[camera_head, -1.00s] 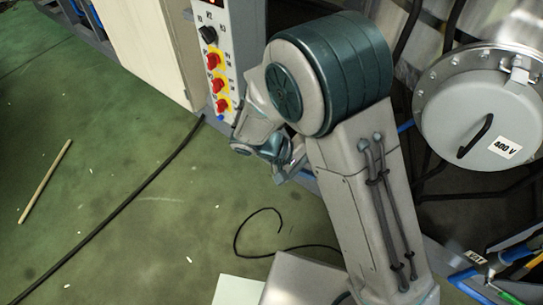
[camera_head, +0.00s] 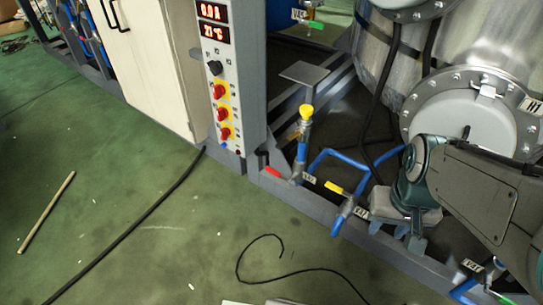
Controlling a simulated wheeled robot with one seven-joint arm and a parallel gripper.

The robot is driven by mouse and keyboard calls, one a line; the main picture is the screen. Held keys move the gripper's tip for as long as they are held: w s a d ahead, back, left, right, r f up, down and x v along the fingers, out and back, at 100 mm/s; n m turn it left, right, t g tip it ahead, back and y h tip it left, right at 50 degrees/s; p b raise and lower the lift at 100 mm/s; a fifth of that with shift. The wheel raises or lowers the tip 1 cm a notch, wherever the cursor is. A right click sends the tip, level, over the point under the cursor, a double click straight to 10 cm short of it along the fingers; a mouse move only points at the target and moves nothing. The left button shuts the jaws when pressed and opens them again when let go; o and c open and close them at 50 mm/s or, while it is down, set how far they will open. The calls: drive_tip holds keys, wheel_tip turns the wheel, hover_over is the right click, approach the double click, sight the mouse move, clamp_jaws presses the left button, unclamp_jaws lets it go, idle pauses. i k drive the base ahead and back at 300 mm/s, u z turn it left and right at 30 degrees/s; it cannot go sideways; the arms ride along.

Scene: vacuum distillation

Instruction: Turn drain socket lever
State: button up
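Low on the frame, a red lever (camera_head: 272,171) and a yellow lever (camera_head: 334,187) sit on blue pipe valves, each with a small label beside it. A blue spout (camera_head: 340,220) hangs below the yellow lever. I cannot tell which lever belongs to the drain socket, as the labels are too small to read. My arm comes in from the right, and my gripper (camera_head: 410,236) points down, right of the yellow lever and apart from it. Its fingers are small and partly hidden, so their opening is unclear.
The control panel (camera_head: 230,95) with red knobs stands left of the valves. The large round hatch (camera_head: 465,115) is behind my arm. Another valve (camera_head: 478,278) is at the lower right. A black cable (camera_head: 130,225) and a wooden stick (camera_head: 46,212) lie on the open green floor.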

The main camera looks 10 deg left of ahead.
sight(282, 145)
drive_tip(key=u, duration=1.65)
drive_tip(key=k, duration=1.2)
drive_tip(key=z, duration=1.8)
